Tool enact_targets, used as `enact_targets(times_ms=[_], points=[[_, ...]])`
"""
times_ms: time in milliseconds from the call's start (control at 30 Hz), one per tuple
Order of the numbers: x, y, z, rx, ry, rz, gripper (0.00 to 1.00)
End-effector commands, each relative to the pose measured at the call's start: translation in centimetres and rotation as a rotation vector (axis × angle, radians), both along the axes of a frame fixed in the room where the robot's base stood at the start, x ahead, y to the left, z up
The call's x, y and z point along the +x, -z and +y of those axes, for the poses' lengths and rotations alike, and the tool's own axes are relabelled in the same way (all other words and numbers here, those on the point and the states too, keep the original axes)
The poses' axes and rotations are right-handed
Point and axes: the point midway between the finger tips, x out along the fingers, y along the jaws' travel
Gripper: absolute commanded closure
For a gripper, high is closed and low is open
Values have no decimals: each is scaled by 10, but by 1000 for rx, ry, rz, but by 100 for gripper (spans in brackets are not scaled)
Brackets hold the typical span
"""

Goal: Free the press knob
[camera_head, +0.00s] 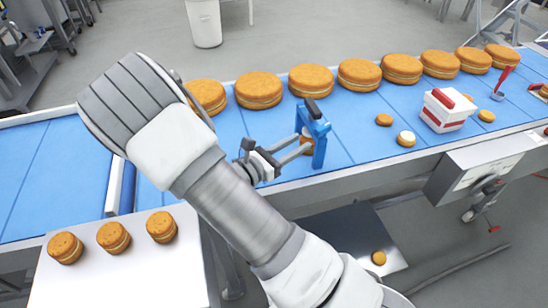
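A small blue frame (320,134) with a black handle-like top (313,108) stands at the blue belt, in the middle of the view. I cannot tell for sure whether this black part is the press knob. A small brown round (307,147) with a pale top shows at the frame, partly hidden by it. My gripper (302,145) reaches from the left up to the frame and the round. Its two grey fingers look a little apart, with their tips at the round. Whether they touch or grip it is too small to tell.
A row of large brown rounds (259,89) lines the belt's far side. A white and red box (446,109) and small rounds (384,120) lie to the right. Three rounds (113,237) sit on a white table (125,285). A panel (484,168) fronts the belt.

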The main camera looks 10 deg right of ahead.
Motion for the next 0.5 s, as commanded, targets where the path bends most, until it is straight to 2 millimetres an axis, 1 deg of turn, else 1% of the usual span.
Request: enact_targets(times_ms=[33, 200, 300, 400, 500], points=[[-5, 1, 13, 3, -5, -1, 62], [-20, 1, 44, 3, -3, -1, 62], [-25, 0, 57, 1, -1, -3, 62], [-29, 0, 65, 0, -2, -1, 62], [-31, 0, 69, 0, 1, -1, 62]])
